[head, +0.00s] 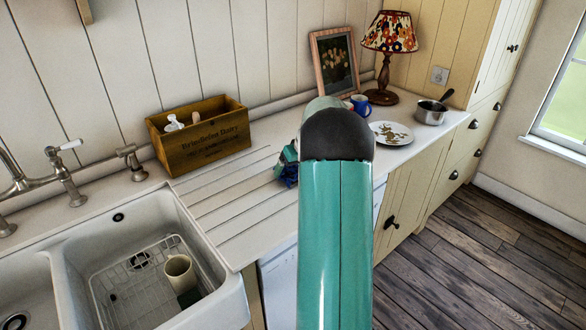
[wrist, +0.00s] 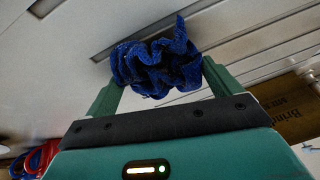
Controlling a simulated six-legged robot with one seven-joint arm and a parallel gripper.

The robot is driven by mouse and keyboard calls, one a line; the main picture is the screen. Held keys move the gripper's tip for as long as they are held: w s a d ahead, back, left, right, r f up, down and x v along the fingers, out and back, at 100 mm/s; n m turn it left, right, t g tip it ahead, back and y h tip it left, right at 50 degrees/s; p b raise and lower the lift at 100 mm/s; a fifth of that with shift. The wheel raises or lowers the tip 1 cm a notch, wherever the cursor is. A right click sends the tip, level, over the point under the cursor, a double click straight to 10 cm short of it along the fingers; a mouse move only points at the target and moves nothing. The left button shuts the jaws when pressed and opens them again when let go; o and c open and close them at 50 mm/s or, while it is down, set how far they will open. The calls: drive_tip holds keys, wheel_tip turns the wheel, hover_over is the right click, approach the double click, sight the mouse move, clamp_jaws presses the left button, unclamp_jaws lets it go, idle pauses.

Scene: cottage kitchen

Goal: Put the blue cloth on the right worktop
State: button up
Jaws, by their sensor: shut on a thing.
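The crumpled dark blue cloth (wrist: 155,62) is pinched between the two green fingers of my gripper (wrist: 160,80) in the wrist view. In the head view my gripper (head: 287,163) is partly hidden behind my arm, and only a small dark blue bit of cloth (head: 289,181) shows beside it. Both are over the right worktop (head: 230,205), at its grooved draining part right of the sink. I cannot tell whether the cloth touches the surface.
A wooden crate (head: 203,150) with bottles stands at the back left of the worktop. A patterned plate (head: 391,133), a blue mug (head: 360,104), a saucepan (head: 431,113), a lamp (head: 384,97) and a framed picture (head: 334,63) stand further right. The white sink (head: 225,302) is left.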

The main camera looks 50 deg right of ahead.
drive_tip(key=shift+f, duration=0.2)
drive_tip(key=o, duration=0.8)
drive_tip(key=shift+c, duration=0.2)
drive_tip(key=shift+r, duration=0.1)
